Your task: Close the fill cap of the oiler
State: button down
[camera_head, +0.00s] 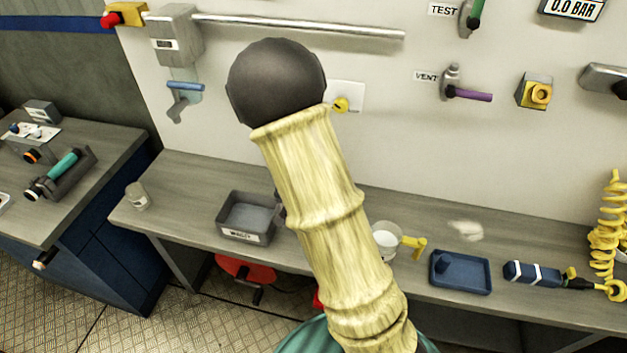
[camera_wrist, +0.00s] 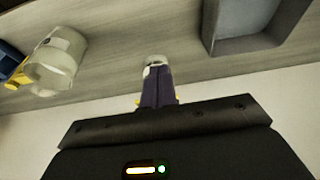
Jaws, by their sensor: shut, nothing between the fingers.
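My gripper (camera_wrist: 155,88) shows in the wrist view with its dark fingers together and nothing held between them. A small pale shape touches or lies behind the fingertips; I cannot tell which. In the head view my arm hides the gripper. No part is clearly readable as the oiler or its fill cap. A clear cup with a yellow handle (camera_head: 387,241) stands on the bench right of my arm; it seems to be the clear vessel left of the fingers in the wrist view (camera_wrist: 54,62), apart from them.
A grey bin (camera_head: 246,234) stands on the bench left of my arm. A blue tray (camera_head: 460,288), a dark blue tool (camera_head: 532,275) and a coiled yellow hose (camera_head: 606,238) are at the right. Wall fittings include a purple lever (camera_head: 472,95) and a long rail (camera_head: 300,26).

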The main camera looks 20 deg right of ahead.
jog(key=s+a+r+n+y, duration=0.2)
jog(key=s+r+n, duration=0.4)
jog(key=s+r, duration=0.5)
jog(key=s, duration=0.3)
jog(key=shift+s+n, duration=0.3)
jog(key=shift+w+r, duration=0.1)
